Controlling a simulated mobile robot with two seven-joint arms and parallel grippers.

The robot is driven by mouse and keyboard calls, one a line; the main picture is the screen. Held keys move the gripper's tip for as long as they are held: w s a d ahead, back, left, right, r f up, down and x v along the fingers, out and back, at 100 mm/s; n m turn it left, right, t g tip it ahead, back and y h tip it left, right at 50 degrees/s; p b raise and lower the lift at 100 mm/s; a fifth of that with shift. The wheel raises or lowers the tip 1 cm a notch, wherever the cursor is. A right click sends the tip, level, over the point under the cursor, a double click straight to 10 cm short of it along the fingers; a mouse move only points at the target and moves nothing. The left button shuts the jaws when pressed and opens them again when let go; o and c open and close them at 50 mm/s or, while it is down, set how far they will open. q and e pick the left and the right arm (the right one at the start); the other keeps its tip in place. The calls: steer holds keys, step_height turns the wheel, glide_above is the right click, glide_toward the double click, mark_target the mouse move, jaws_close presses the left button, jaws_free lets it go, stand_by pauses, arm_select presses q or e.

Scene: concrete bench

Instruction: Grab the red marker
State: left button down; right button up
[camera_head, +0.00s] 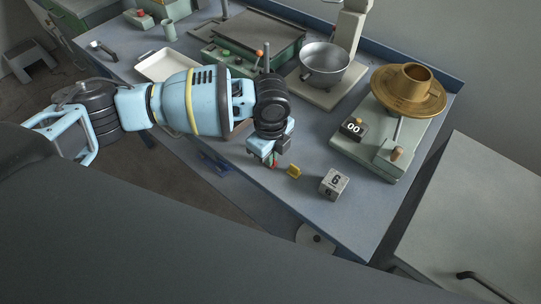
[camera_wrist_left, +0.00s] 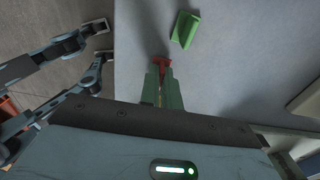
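My left gripper (camera_head: 274,163) points down at the bench's front edge, left of a small yellow piece (camera_head: 293,171). In the left wrist view its two green fingers (camera_wrist_left: 161,80) are close together, with a small red thing (camera_wrist_left: 161,63) between and just past their tips. It looks like the red marker, mostly hidden by the fingers; a bit of red also shows at the gripper in the head view. The fingers appear closed on it. I cannot tell whether it touches the bench. My right gripper is not in view.
A grey cube marked 6 (camera_head: 334,184) stands to the right. A green block (camera_wrist_left: 185,29) lies beyond the fingertips in the wrist view. Behind are a scale with a brass pan (camera_head: 408,92), a steel pot (camera_head: 324,64) and a white tray (camera_head: 167,64). The bench's front edge is close.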

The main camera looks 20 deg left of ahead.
arm_select(q)
steer(key=shift+r, duration=0.4)
steer(key=shift+s+a+r, duration=0.15)
steer(key=shift+a+r, duration=0.1)
steer(key=shift+r, duration=0.4)
steer(key=shift+s+a+r, duration=0.1)
steer(key=shift+a+r, duration=0.1)
steer(key=shift+r, duration=0.4)
steer(key=s+a+r, duration=0.1)
steer(key=s+a, duration=0.9)
steer(key=shift+s+a+r+p, duration=0.15)
steer(key=shift+s+a+p, duration=0.05)
steer(key=shift+a+p, duration=0.2)
